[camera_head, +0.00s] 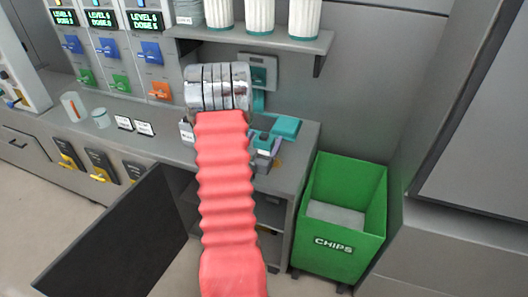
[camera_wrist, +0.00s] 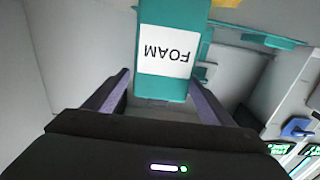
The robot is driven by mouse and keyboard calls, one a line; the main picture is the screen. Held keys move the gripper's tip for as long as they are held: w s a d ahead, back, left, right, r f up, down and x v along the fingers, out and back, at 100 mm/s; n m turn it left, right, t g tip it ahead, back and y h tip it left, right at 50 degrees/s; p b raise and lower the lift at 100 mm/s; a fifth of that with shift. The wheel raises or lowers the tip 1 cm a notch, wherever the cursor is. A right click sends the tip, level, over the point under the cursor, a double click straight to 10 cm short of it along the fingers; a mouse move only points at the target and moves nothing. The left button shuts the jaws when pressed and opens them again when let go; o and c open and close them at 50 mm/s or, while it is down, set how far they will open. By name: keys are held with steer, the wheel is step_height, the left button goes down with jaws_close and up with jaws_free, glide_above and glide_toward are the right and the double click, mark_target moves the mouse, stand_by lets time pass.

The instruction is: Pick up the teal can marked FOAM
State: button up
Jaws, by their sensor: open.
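The teal can marked FOAM (camera_wrist: 165,30) shows in the wrist view at the top centre, its white label upside down in the picture. My gripper (camera_wrist: 158,78) is open, with one finger on each side of the can's near end. A gap shows beside the lower part of the can, and I cannot tell whether either finger touches it. In the head view my gripper (camera_head: 263,160) is partly hidden behind my red arm, above the counter. Teal parts show beside it there, but I cannot tell which is the can.
A grey counter (camera_head: 165,150) holds a clear cup and small cards. A shelf (camera_head: 285,45) with white and teal containers hangs above. Dispensers with displays (camera_head: 105,20) stand at left. A green CHIPS bin (camera_head: 345,215) stands right of the counter. A dark cabinet door (camera_head: 110,245) hangs open below.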

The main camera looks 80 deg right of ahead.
steer(key=shift+c, duration=0.4)
steer(key=c, duration=1.8)
steer(key=shift+r, duration=0.15)
steer(key=shift+r, duration=4.9)
